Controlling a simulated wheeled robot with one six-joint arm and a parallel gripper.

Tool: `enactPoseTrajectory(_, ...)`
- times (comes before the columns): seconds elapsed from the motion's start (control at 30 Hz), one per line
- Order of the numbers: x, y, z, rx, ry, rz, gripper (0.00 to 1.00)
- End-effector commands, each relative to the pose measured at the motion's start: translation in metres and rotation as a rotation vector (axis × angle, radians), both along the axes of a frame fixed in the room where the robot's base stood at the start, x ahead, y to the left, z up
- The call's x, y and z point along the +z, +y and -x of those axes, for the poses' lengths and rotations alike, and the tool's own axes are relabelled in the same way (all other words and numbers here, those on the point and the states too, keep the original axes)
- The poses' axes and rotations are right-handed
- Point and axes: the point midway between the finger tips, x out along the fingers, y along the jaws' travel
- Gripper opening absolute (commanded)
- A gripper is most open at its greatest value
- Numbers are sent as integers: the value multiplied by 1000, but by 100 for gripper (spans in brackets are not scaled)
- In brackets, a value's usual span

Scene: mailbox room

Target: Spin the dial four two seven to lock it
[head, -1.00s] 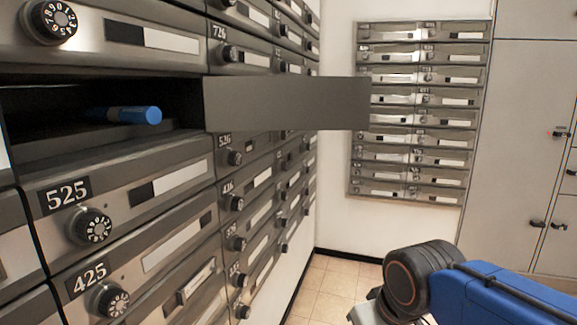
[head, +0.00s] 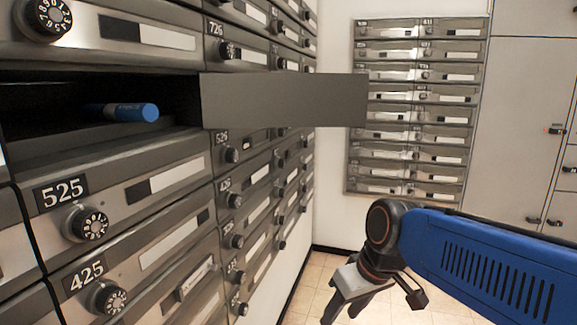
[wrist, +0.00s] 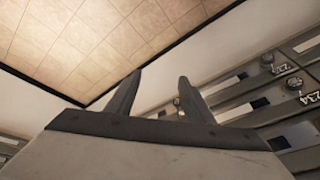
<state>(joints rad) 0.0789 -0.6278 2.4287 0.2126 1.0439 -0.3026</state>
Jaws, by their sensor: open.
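A mailbox compartment (head: 60,112) at the upper left stands open. A blue cylinder (head: 135,112) lies inside it. Its door (head: 285,101) is swung out to the right and shows a plain grey face; any number or dial on its other side is hidden. Below are closed boxes 525 with a dial (head: 90,225) and 425 with a dial (head: 108,299). My gripper (head: 375,300) is open and empty, low and right of the door, apart from the boxes. In the wrist view its two fingers (wrist: 159,78) show with a gap between them.
Another bank of mailboxes (head: 415,110) hangs on the far wall, with pale lockers (head: 520,130) to its right. The tiled floor (head: 310,285) is clear. The open door juts into the space above my gripper.

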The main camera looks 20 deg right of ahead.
Motion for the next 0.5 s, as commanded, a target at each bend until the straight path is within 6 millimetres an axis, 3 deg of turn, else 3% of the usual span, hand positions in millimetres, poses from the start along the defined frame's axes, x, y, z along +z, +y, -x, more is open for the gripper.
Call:
enactPoseTrajectory(0.3,38,20,-83,228,0,-199,48)
enactPoseTrajectory(0.5,64,20,-144,367,-87,-329,48)
